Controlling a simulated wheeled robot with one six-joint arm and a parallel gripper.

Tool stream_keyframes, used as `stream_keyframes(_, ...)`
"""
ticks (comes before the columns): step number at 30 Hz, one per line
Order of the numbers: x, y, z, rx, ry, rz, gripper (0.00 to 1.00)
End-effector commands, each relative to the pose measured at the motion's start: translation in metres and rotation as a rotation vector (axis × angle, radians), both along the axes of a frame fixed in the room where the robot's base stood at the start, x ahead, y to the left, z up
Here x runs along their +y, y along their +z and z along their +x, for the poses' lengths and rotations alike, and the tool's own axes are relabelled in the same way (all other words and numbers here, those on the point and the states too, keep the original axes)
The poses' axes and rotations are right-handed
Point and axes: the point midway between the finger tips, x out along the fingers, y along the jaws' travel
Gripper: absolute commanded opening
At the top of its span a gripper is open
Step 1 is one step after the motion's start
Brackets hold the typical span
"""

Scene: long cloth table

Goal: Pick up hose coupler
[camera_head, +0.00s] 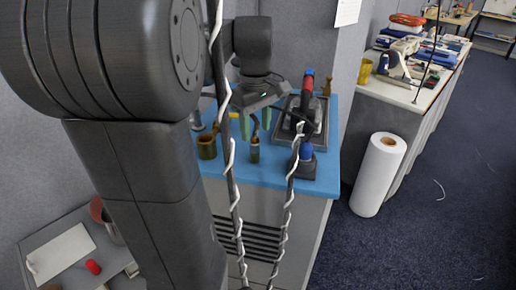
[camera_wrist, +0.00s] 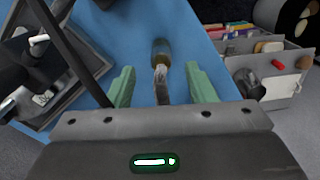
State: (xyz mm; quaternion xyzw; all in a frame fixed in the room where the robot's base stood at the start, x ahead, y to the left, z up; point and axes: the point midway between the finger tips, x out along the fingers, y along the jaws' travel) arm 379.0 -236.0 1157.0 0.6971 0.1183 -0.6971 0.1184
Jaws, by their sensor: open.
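A small upright-looking piece with a dark body and brass-coloured band, which I take for the hose coupler (camera_head: 254,152), is on the blue top (camera_head: 275,176). In the wrist view the coupler (camera_wrist: 161,56) lies ahead, between the lines of the two green fingers. My gripper (camera_head: 256,122) is open, with its fingers apart and pointing down just above the coupler in the head view. The wrist view shows my gripper (camera_wrist: 165,86) with nothing clamped. I cannot tell whether the fingers are level with the coupler's upper end.
A brass cup (camera_head: 207,148) stands left of the coupler. A dark tray (camera_head: 318,128) with a red-and-black tool (camera_head: 306,92) is at right, close to my gripper. A black, blue-topped tool (camera_head: 304,163) stands in front of it. A white roll (camera_head: 379,175) stands on the floor.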

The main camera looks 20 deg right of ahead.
Motion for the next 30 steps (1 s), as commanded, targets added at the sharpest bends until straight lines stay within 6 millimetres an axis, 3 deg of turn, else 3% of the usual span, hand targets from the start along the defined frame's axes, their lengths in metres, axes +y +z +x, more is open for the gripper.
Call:
stream_keyframes(3, 0.0, -0.017, 0.0, 0.003, 0.0, 0.002, 0.5)
stream_keyframes(10, 0.001, -0.033, 0.001, 0.003, 0.0, 0.001, 0.5)
stream_keyframes(18, 0.003, -0.07, 0.002, 0.002, 0.001, 0.002, 0.5)
stream_keyframes(26, 0.003, -0.075, 0.002, 0.0, 0.0, 0.0, 0.5)
stream_keyframes(27, 0.003, -0.075, 0.002, 0.0, 0.0, 0.0, 0.48)
stream_keyframes(30, 0.003, -0.075, 0.002, 0.0, 0.0, 0.0, 0.29)
